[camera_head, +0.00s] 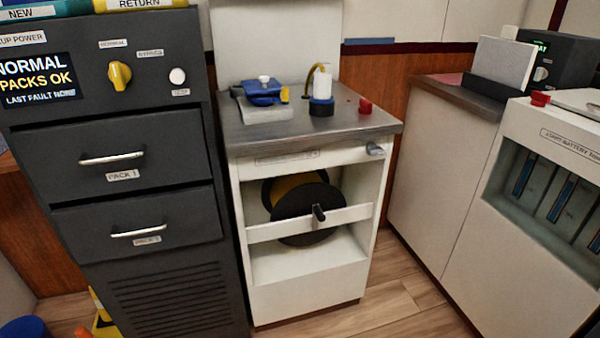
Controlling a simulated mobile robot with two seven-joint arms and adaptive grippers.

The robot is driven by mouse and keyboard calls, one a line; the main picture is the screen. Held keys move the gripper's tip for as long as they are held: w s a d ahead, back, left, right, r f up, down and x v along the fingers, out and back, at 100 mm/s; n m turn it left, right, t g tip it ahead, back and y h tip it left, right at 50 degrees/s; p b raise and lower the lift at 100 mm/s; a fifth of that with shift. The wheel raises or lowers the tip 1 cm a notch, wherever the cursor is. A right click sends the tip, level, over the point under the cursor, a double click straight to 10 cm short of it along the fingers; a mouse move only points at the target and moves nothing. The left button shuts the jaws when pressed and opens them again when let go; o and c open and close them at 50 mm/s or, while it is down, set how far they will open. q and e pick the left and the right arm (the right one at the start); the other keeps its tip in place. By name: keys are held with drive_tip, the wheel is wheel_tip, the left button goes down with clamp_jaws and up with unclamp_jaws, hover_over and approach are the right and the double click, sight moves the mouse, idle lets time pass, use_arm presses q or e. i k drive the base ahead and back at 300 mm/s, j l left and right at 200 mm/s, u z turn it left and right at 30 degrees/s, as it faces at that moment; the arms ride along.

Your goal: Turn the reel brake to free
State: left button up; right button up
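The cable reel (295,228) is a dark disc with yellow behind it, inside the open bay of a white cabinet (310,275) in the middle of the view. A white bar (350,216) crosses in front of the reel, with a short black handle (318,213) at its middle, tilted slightly from upright. A label (287,157) on the upper front is too small to read, so I cannot tell which of these is the brake. Neither gripper is in view.
On the grey cabinet top (340,125) are a blue clamp-like tool (263,93), a white bottle (322,82) and a red piece (365,106). A dark power cabinet (140,195) stands left, a white battery unit (530,200) right. Wooden floor (400,305) in front is clear.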

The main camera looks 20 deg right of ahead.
sight(372, 149)
drive_tip(key=z, duration=0.7)
